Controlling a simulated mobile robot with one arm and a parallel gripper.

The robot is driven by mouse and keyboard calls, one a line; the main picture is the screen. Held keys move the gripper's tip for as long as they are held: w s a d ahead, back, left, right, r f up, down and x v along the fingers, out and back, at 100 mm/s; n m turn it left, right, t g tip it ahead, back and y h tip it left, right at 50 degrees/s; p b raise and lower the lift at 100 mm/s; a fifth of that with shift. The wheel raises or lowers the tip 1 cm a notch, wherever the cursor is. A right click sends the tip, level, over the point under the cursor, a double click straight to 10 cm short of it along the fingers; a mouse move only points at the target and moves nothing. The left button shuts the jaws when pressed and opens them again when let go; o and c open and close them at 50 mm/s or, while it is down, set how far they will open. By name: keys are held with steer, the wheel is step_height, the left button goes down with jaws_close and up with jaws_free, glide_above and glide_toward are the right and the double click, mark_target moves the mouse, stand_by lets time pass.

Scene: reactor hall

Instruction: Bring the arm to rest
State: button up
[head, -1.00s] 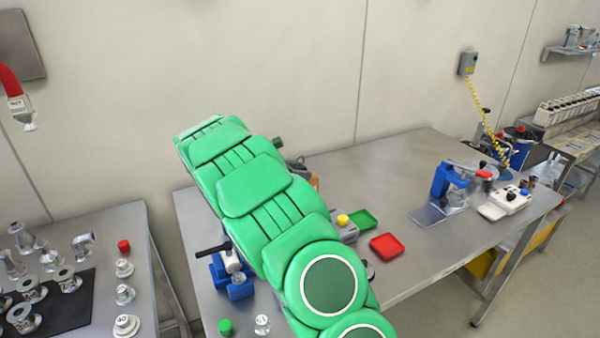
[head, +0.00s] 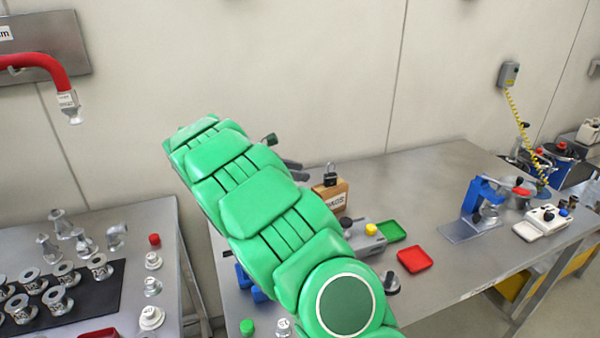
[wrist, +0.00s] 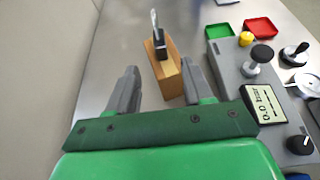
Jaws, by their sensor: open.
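My green arm stretches from the lower middle up over the steel table (head: 432,178) in the head view. In the head view my gripper is mostly hidden behind the arm, with a grey finger part showing past its right side. In the wrist view my gripper (wrist: 158,88) is open, its two grey fingers apart with nothing held between them. A wooden block (wrist: 168,75) with a black and metal padlock-like piece on top stands on the table beyond the fingers. It also shows in the head view (head: 331,195), right of the arm.
A grey device (head: 366,240) with a yellow knob, a green tray (head: 391,231) and a red tray (head: 414,260) lie right of the arm. A blue stand (head: 480,200) is farther right. The left table holds several metal fittings (head: 58,299). Bare table lies between the trays and stand.

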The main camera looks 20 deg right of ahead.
stand_by(0.3)
steer(key=s+r+m+g+y, duration=0.1)
steer(key=s+r+m+y, duration=0.15)
steer(key=s, duration=0.55)
steer(key=s+d+r+m+g+y, duration=0.1)
steer(key=s+m, duration=0.2)
steer(key=s, duration=0.4)
steer(key=s+r+m+y, duration=0.1)
steer(key=s+m+y, duration=0.15)
steer(key=s, duration=0.55)
steer(key=s+a+f+m+y, duration=0.1)
steer(key=s+a+m+y, duration=0.2)
steer(key=s, duration=1)
steer(key=s+a+f+m+y, duration=0.1)
steer(key=s+a+m+y, duration=0.3)
steer(key=s+a, duration=0.6)
steer(key=s+m, duration=0.2)
steer(key=s, duration=0.2)
steer(key=shift+s+a+f+m, duration=0.2)
steer(key=shift+a+f+m, duration=0.15)
steer(key=shift+m, duration=0.05)
